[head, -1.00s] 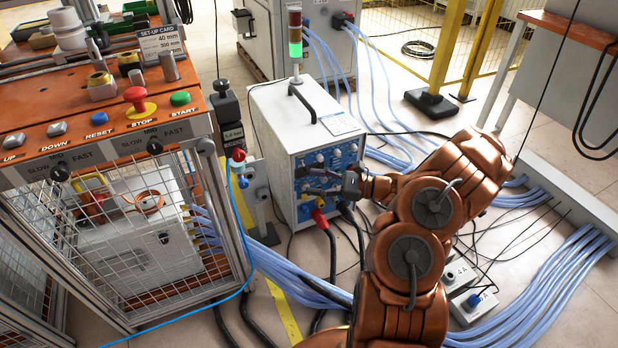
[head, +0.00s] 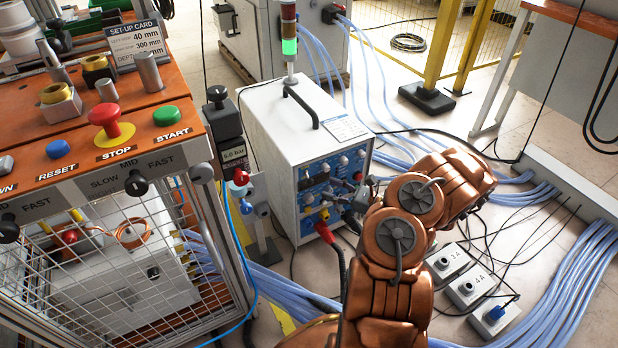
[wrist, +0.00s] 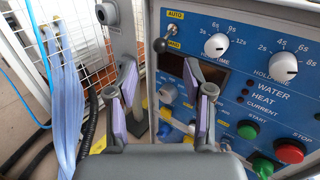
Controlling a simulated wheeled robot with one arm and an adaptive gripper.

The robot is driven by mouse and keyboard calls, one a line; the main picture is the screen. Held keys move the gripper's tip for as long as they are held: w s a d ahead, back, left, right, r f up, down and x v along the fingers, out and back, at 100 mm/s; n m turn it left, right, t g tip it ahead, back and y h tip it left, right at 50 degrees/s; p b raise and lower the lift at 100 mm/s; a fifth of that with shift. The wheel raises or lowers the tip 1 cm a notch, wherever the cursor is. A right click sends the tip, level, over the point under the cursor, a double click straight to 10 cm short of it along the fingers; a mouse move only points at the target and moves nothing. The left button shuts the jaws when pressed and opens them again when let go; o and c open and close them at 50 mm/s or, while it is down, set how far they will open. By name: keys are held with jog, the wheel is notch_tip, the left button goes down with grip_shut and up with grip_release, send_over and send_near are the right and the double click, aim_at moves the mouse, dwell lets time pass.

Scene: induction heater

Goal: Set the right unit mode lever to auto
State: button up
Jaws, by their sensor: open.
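The mode lever (wrist: 160,45) is a short lever with a dark ball knob at the upper left of the blue panel (wrist: 232,62) in the wrist view. A yellow AUTO label (wrist: 176,15) is above it and a yellow MAN label (wrist: 174,44) is beside the knob; the knob hangs down at MAN level. My gripper (wrist: 160,72) is open and empty, its purple-padded fingers spread below the knob in the picture, one either side of it. Contact is not visible. In the head view the panel is on the white unit (head: 292,115), partly hidden by my arm.
Dials (wrist: 284,66), a green button (wrist: 263,166) and a red button (wrist: 290,151) lie right of the lever. A grey post (wrist: 122,30) and pale blue hoses (wrist: 62,95) are at left. The caged bench (head: 110,260) stands left of the unit.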

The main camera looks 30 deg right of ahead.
aim_at(309, 178)
jog(key=b+x, duration=0.2)
jog(key=x, duration=0.4)
jog(key=shift+w, duration=0.3)
grip_shut()
